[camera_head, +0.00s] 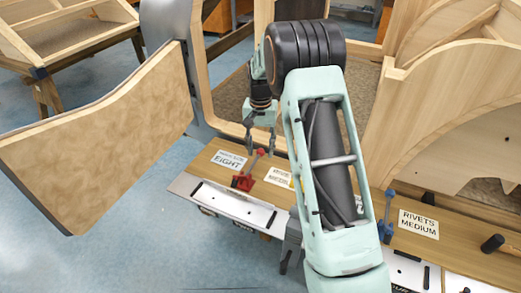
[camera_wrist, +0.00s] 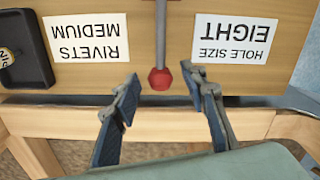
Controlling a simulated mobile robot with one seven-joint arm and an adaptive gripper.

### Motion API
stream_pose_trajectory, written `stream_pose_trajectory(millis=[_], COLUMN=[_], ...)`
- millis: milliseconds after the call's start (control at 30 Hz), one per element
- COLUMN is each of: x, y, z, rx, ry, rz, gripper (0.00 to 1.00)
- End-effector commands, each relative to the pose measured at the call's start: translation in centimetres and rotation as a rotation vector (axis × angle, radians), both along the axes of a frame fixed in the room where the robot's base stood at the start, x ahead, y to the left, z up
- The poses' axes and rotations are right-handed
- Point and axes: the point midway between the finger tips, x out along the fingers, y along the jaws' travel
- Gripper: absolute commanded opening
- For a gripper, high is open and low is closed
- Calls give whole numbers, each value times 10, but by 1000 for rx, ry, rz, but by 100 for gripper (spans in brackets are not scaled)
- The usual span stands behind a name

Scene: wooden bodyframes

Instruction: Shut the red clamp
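The red clamp (camera_head: 243,182) is on the front part of the wooden bench, between two white labels. Its grey handle is raised and leans up to the right, ending in a red knob (camera_head: 262,152). In the wrist view the knob (camera_wrist: 160,79) and part of the handle show in the middle, while the clamp's red base is out of view. My gripper (camera_head: 261,149) is just above and behind the knob in the head view. In the wrist view my gripper (camera_wrist: 160,84) is open and empty, with one finger on each side of the knob and clear gaps between.
A "HOLE SIZE EIGHT" label (camera_head: 229,160) lies left of the clamp. A blue clamp (camera_head: 388,214) stands farther right, beside a "RIVETS MEDIUM" label (camera_head: 418,224). A curved wooden panel (camera_head: 100,140) is at left. A wooden frame (camera_head: 212,80) rises behind the bench.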

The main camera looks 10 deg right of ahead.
Motion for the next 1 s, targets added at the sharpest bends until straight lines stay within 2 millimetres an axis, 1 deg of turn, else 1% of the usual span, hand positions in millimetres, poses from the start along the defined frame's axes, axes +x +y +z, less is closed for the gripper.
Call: stream_pose_trajectory(millis=[100,300,667,1000], x=[0,0,0,0], y=[0,0,0,0], z=[-3,-3,-3,-2], rx=[0,0,0,-4], ry=[0,0,0,-5], rz=[0,0,0,0], gripper=[40,40,0,0])
